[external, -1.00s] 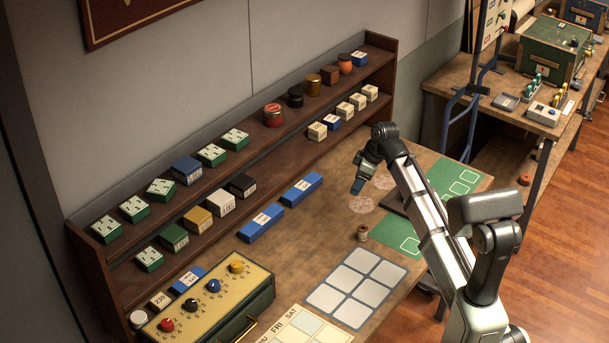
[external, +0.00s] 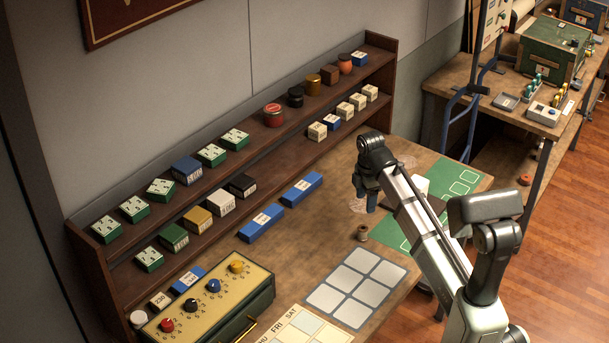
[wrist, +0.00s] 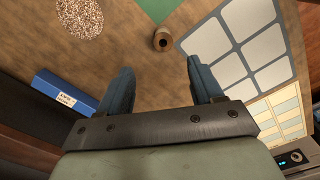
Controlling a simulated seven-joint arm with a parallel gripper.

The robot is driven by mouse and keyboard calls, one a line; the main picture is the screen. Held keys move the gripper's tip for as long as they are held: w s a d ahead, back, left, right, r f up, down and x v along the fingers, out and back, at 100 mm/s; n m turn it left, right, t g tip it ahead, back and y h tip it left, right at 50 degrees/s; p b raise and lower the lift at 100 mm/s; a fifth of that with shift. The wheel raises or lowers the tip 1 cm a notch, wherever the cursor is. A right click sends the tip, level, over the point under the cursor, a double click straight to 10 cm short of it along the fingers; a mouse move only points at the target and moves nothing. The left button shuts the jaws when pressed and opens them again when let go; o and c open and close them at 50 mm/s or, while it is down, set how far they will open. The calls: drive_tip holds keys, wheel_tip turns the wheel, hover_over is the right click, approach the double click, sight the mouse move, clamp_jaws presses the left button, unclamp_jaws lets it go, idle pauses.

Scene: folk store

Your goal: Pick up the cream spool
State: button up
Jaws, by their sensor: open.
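The spool (external: 362,233) stands on the brown workbench between the grey-white grid and the green mat. It looks brownish with a paler rim. In the wrist view the spool (wrist: 162,40) shows its round top with a dark hole, beyond and between my fingertips. My gripper (external: 368,200) is open and empty, pointing down above the bench a little behind the spool. In the wrist view both blue fingers of my gripper (wrist: 160,75) are spread apart, with bare bench between them. Nothing touches the spool.
A grid of pale squares (external: 356,287) lies just in front of the spool. A green mat (external: 455,185) lies to the right. Blue boxes (external: 261,222) lie along the shelf's foot, and a yellow-topped control box (external: 205,305) stands at the front left. The bench around the spool is clear.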

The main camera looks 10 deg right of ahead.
wheel_tip(320, 180, down, 8)
drive_tip(key=shift+r, duration=0.25)
drive_tip(key=shift+s+a+f, duration=0.1)
drive_tip(key=shift+s+f, duration=0.05)
drive_tip(key=shift+f, duration=1.15)
drive_tip(key=shift+s+a+f, duration=0.1)
drive_tip(key=shift+f, duration=1.2)
drive_tip(key=shift+c, duration=0.5)
drive_tip(key=c, duration=1)
drive_tip(key=shift+r, duration=0.1)
